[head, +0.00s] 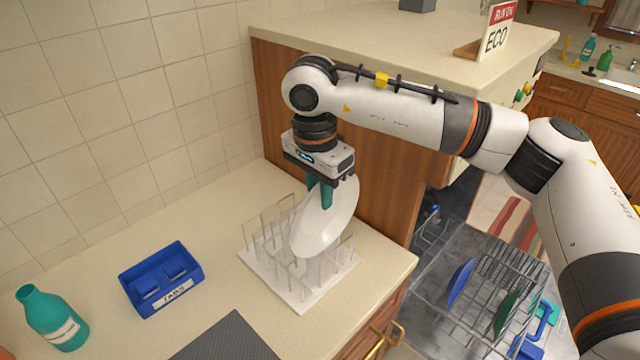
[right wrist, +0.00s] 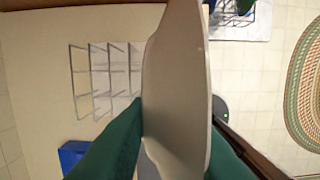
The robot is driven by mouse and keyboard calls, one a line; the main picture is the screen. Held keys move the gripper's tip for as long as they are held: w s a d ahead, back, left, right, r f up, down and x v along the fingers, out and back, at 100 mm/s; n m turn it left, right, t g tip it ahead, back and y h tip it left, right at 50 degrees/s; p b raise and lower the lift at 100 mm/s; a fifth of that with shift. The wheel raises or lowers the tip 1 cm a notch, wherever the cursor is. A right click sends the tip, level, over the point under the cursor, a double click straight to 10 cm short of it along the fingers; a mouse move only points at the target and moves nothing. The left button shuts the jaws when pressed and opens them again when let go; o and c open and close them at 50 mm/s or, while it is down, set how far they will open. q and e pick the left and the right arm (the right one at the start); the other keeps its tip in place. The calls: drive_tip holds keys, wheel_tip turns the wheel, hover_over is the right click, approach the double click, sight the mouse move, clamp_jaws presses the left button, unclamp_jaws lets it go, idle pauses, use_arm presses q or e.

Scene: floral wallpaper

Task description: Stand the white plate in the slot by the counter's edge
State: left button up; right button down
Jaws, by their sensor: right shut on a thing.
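The white plate (head: 323,228) is held on edge, slightly tilted, by my right gripper (head: 322,192). The green fingers are shut on its upper rim. In the head view its lower part overlaps the right part of the white wire rack (head: 302,296), which stands on the counter near the edge. I cannot tell whether the plate touches the rack or sits in a slot. In the right wrist view the plate (right wrist: 178,90) fills the middle between the green fingers, and rack wires (right wrist: 105,72) show left of it. My left gripper is not in view.
A blue tabs tray (head: 162,282) and a teal bottle (head: 52,318) stand left on the counter (head: 215,225). A wooden cabinet side (head: 375,195) rises close behind the plate. An open dishwasher rack (head: 490,290) with dishes lies lower right, beyond the counter edge.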

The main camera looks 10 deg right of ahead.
sight(320, 228)
drive_tip(key=shift+f+b, duration=1.35)
drive_tip(key=shift+f, duration=1.5)
drive_tip(key=shift+f+b, duration=1.65)
drive_tip(key=shift+f, duration=0.05)
drive_tip(key=c, duration=1.2)
unclamp_jaws()
drive_tip(key=r, duration=0.4)
drive_tip(key=r+b, duration=0.1)
drive_tip(key=r, duration=0.3)
drive_tip(key=a+r+b, duration=0.1)
drive_tip(key=r, duration=0.3)
drive_tip(key=shift+s, duration=0.3)
drive_tip(key=shift+d, duration=0.1)
